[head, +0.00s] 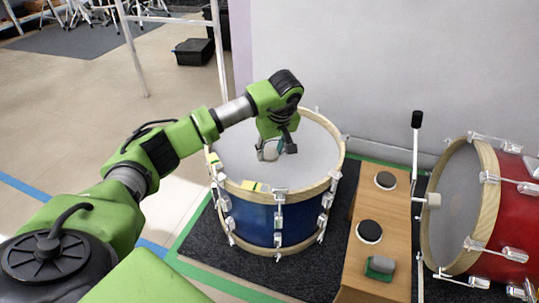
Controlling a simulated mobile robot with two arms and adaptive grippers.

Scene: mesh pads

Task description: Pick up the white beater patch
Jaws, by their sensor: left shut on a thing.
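My left gripper (270,150) points down over the blue bass drum's pale head (235,150), near its middle. It is shut on a small pale, rounded thing that looks like the white beater patch (267,152); the fingers partly hide it. I cannot tell whether the patch touches the drum head. My right gripper is not in view.
The wooden box (385,205) also bears a green block with a pale part (380,266). A red drum (510,205) lies on its side at the right, with a beater on a stand (416,150) before it. A yellow-green piece (252,186) sits on the blue drum's near rim.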

